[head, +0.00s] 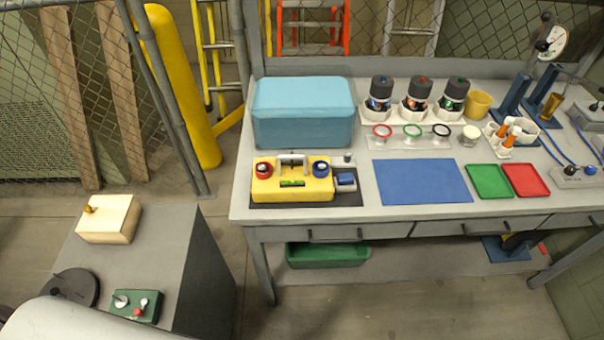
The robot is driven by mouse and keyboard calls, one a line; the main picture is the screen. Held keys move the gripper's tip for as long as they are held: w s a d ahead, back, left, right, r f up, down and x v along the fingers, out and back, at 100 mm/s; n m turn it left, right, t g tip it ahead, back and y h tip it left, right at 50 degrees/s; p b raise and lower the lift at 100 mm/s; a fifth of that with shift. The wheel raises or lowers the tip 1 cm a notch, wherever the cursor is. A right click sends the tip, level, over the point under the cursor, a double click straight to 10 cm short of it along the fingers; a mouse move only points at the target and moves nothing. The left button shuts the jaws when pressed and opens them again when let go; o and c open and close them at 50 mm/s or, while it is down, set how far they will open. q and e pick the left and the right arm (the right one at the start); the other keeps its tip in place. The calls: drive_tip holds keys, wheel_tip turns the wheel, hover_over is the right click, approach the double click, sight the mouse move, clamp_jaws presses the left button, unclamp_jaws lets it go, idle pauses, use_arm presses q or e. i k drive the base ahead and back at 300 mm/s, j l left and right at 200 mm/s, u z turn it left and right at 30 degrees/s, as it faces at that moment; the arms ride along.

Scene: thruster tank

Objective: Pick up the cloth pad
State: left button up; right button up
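No item is plainly marked as the cloth pad. A small dark-blue pad-like piece (346,181) lies in a small grey holder at the right end of the yellow box, on the workbench (440,216). It could be the cloth pad, but it is too small to tell. A larger flat blue mat (423,181) lies to its right on the bench top. The yellow box (292,184) has a handle, a red knob and a blue knob. Neither of my grippers is in view.
A blue covered box (302,112) stands behind the yellow box. Several bottles, coloured rings and a yellow cup (478,104) stand at the back. Green (489,181) and red trays (526,180) lie right of the mat. A grey cabinet (178,240) stands at left, with floor between.

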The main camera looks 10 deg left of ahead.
sight(344, 182)
drive_tip(key=i+l+u, duration=0.2)
drive_tip(key=l+u, duration=0.15)
drive_tip(key=i+l+u, duration=0.1)
drive_tip(key=l+u, duration=0.25)
drive_tip(key=l, duration=0.25)
drive_tip(key=l+u, duration=0.3)
drive_tip(key=l, duration=0.2)
drive_tip(key=i, duration=0.05)
